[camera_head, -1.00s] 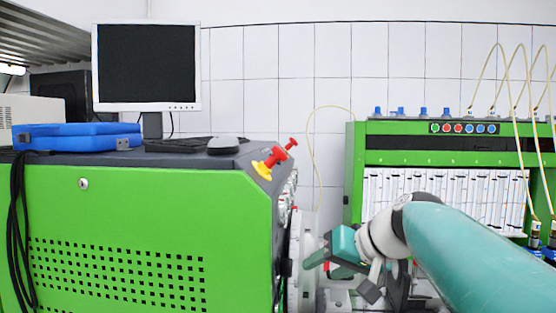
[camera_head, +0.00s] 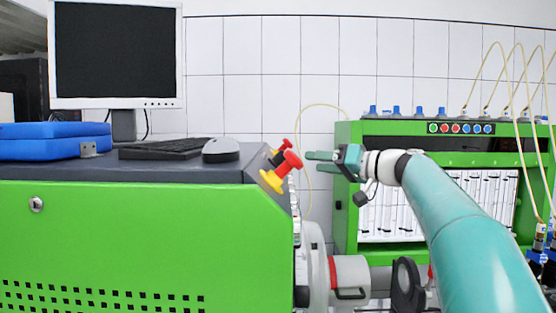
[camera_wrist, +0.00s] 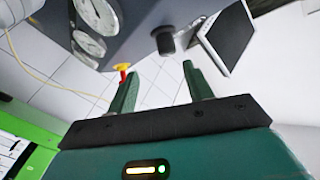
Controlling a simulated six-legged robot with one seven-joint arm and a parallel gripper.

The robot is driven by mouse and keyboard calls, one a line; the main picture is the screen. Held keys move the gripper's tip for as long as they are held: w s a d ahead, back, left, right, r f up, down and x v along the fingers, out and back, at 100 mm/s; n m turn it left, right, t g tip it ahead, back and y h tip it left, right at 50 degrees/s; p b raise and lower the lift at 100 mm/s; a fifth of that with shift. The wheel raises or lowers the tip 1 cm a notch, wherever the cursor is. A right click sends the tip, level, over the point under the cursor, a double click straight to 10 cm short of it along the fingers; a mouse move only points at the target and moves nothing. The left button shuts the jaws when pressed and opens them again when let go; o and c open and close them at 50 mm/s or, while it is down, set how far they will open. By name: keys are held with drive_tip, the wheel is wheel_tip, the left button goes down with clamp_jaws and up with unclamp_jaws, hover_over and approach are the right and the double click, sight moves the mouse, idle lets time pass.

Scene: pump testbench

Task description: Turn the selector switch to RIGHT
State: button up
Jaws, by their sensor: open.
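In the wrist view, a black round knob (camera_wrist: 165,40) stands out from the grey panel (camera_wrist: 140,30); it looks like a selector switch, but I cannot read its position or any label. My gripper (camera_wrist: 158,75) is open and empty, with the knob beyond its two green fingers and apart from them. In the head view, my gripper (camera_head: 320,161) points left, just right of the green cabinet's (camera_head: 130,235) upper right edge. The panel's face is turned away in that view, so the knob cannot be made out there.
Red-topped controls, one with a yellow base (camera_head: 280,172), stick out at the cabinet's corner, left of my gripper. Round gauges (camera_wrist: 97,14) and a dark screen (camera_wrist: 228,38) flank the knob. A green test bench (camera_head: 345,215) stands behind my arm.

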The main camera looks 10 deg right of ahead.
sight(283, 157)
drive_tip(key=x, duration=1)
drive_tip(key=shift+a, duration=0.2)
drive_tip(key=shift+a+r, duration=0.1)
drive_tip(key=shift+a, duration=0.1)
drive_tip(key=shift+s+a+r, duration=0.15)
drive_tip(key=shift+s+r, duration=0.25)
drive_tip(key=shift+s, duration=0.15)
drive_tip(key=shift+w+f, duration=0.45)
drive_tip(key=shift+w, duration=0.35)
drive_tip(key=shift+s+r, duration=0.2)
drive_tip(key=shift+s, duration=0.15)
drive_tip(key=shift+c, duration=0.4)
drive_tip(key=shift+s+r, duration=0.2)
drive_tip(key=shift+s, duration=0.1)
drive_tip(key=c, duration=0.4)
drive_tip(key=shift+w+f, duration=0.2)
drive_tip(key=shift+w, duration=0.1)
drive_tip(key=shift+c, duration=2.4)
